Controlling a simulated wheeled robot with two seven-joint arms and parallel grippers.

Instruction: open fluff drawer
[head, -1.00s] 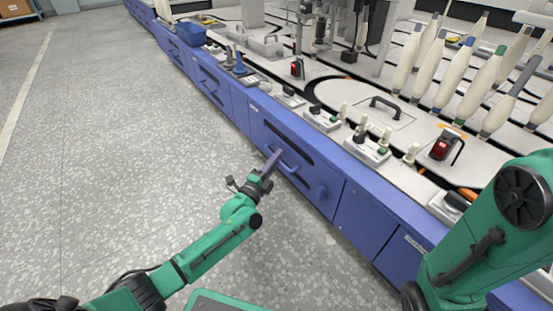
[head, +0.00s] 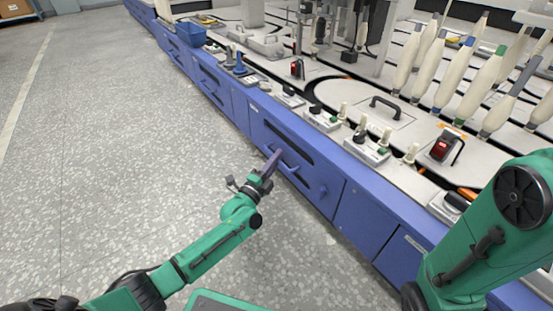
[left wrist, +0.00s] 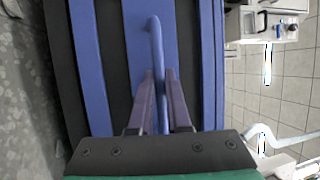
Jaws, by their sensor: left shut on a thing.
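The fluff drawer (head: 308,181) is a blue front panel low in the side of the long machine, with a dark slot along its upper part. In the head view its front looks flush with the panels beside it. Its blue bar handle (head: 290,169) also shows in the left wrist view (left wrist: 156,45), running between my fingers. My left gripper (head: 274,158) is shut on this handle, with one finger (left wrist: 145,98) on each side of the bar. The fingers hide part of the handle. My right arm shows at the right edge of the head view, but its gripper is out of view.
More blue panels (head: 375,222) continue along the machine on both sides. Its top (head: 340,95) carries switches, bobbins and a blue bin (head: 191,34). The speckled floor (head: 130,150) in front of the drawer and to the left is clear.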

